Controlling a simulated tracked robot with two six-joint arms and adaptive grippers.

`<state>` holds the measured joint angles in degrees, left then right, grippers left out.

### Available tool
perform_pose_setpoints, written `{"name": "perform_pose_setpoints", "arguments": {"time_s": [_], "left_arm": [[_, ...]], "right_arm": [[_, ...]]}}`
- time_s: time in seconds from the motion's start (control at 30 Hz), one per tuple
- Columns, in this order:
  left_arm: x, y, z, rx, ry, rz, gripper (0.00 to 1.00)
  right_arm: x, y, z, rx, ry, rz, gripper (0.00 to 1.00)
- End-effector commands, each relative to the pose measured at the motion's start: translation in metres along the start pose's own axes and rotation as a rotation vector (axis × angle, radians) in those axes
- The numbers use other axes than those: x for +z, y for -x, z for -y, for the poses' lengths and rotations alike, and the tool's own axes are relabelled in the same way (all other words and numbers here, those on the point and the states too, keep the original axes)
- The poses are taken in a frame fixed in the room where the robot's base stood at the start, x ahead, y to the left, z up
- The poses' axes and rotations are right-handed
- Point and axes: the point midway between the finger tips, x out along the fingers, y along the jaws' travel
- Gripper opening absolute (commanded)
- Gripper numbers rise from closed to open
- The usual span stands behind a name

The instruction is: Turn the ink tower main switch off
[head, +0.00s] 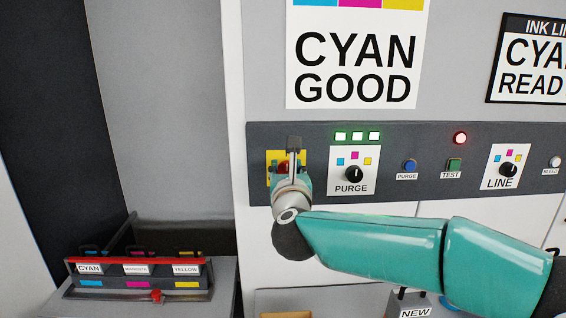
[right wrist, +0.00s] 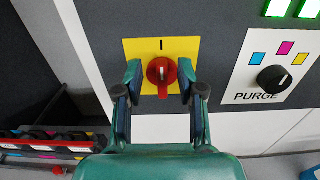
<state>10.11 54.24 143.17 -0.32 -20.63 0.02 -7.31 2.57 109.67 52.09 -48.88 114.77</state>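The main switch is a red rotary knob (right wrist: 162,72) on a yellow plate (right wrist: 185,47). Its white pointer line stands upright, towards the black mark at the plate's top. In the head view the yellow plate (head: 271,157) is at the left end of the dark control strip, and the knob is mostly hidden behind my gripper. My right gripper (right wrist: 160,85) is open in the right wrist view, with one finger on each side of the knob and small gaps visible; it also shows in the head view (head: 292,160). My left gripper is not in view.
The PURGE selector (head: 354,174) is right of the switch, under green lamps (head: 357,136). Farther right are a blue PURGE button (head: 410,165), a green TEST button (head: 454,164) and the LINE selector (head: 507,169). An ink cartridge rack (head: 137,268) stands at lower left.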

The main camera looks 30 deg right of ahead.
Motion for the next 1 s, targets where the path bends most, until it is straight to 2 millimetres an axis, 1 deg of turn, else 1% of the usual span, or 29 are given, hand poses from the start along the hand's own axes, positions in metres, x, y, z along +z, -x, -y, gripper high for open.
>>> {"name": "perform_pose_setpoints", "arguments": {"time_s": [0.03,0.13,0.47,0.6,0.7,0.8,0.83,0.87,0.9,1.0], "left_arm": [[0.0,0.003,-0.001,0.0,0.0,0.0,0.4],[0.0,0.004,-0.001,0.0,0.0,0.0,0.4],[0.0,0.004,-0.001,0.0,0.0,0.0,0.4],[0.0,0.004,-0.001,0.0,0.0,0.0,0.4],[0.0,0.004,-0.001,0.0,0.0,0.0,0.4],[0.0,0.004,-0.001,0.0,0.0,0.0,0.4],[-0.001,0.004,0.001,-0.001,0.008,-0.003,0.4],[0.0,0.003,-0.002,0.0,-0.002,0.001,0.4],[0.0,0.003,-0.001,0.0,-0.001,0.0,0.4],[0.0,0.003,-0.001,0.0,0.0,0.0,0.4]], "right_arm": [[0.001,-0.006,0.001,-0.002,0.0,-0.001,0.39],[0.0,-0.011,0.001,-0.001,-0.001,-0.001,0.39],[0.0,-0.014,0.001,-0.001,-0.001,0.0,0.39],[0.0,-0.014,0.001,-0.001,-0.001,0.0,0.15],[-0.001,-0.014,0.001,-0.001,-0.001,-0.001,0.0],[-0.001,-0.013,0.001,0.0,-0.001,-0.001,0.0],[0.0,-0.005,-0.017,0.013,-0.001,0.0,0.0],[-0.001,-0.009,-0.009,0.005,-0.001,-0.001,0.0],[-0.001,-0.011,-0.006,0.004,0.0,-0.001,0.0],[-0.001,-0.012,-0.004,0.006,0.007,-0.002,0.0]]}}
